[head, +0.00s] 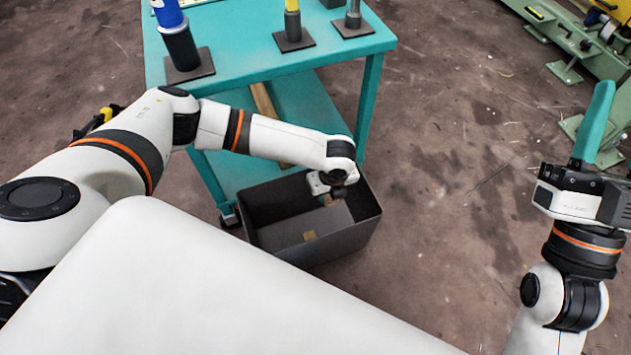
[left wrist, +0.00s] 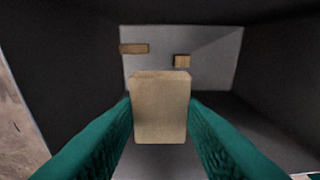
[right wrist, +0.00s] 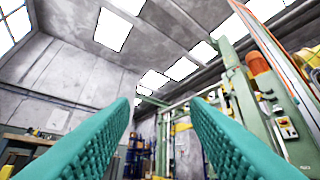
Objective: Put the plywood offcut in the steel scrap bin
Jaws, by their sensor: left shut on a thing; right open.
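The plywood offcut (left wrist: 160,108) is a pale wooden block held between the two teal fingers of my left gripper (left wrist: 160,125) in the left wrist view. My left gripper is shut on it and points down into the dark steel scrap bin (head: 345,243). The offcut is above the bin floor, which shows beyond it in the left wrist view. In the head view the left gripper hangs inside the bin opening, and its fingers are mostly hidden. My right gripper (right wrist: 160,130) is open and empty, raised away from the bin at the right of the head view.
Two small wood pieces (left wrist: 182,61) (left wrist: 133,48) lie on the bin floor. A teal table (head: 265,45) with several stands on it is behind the bin. A green machine (head: 600,60) stands at the upper right. The floor right of the bin is clear.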

